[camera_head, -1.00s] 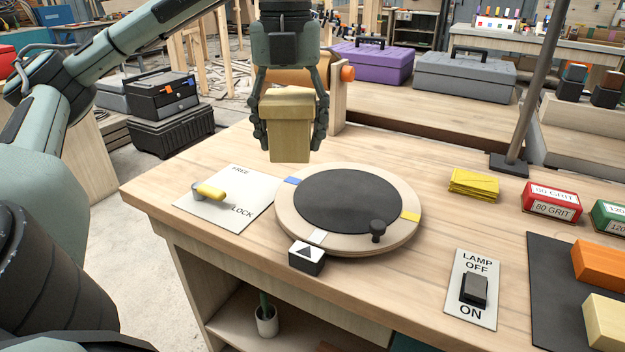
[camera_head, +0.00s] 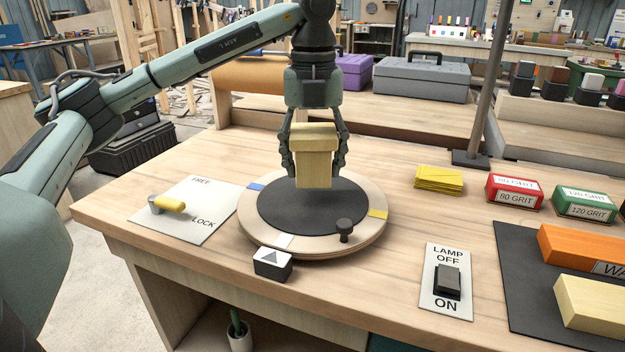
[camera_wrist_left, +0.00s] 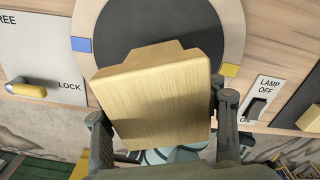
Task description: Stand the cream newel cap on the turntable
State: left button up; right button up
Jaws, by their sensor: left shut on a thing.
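The cream newel cap (camera_head: 314,160) is a pale wooden block with a wider top and a narrower lower part. My left gripper (camera_head: 314,165) is shut on it, one finger on each side, and holds it upright over the back part of the turntable (camera_head: 262,238). I cannot tell whether its lower end touches the dark disc (camera_head: 290,215). In the left wrist view the cap (camera_wrist_left: 155,95) fills the middle and hides part of the disc (camera_wrist_left: 200,25). The turntable has blue, yellow and white rim marks and a dark knob (camera_head: 344,229). My right gripper is not in view.
A yellow-handled FREE/LOCK lever (camera_head: 166,203) is left of the turntable, and a black arrow block (camera_head: 272,263) in front. A lamp switch (camera_head: 447,281), yellow cloths (camera_head: 439,178), grit boxes (camera_head: 514,191) and a dark mat (camera_head: 510,300) are to the right. A lamp post (camera_head: 486,90) stands behind.

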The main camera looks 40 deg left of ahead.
aim_at(313, 181)
pick_arm(q)
jog(key=shift+f, duration=1.75)
jog(key=shift+s+f, duration=0.1)
jog(key=shift+f, duration=0.05)
jog(key=o, duration=1.3)
jog(key=shift+o, duration=0.2)
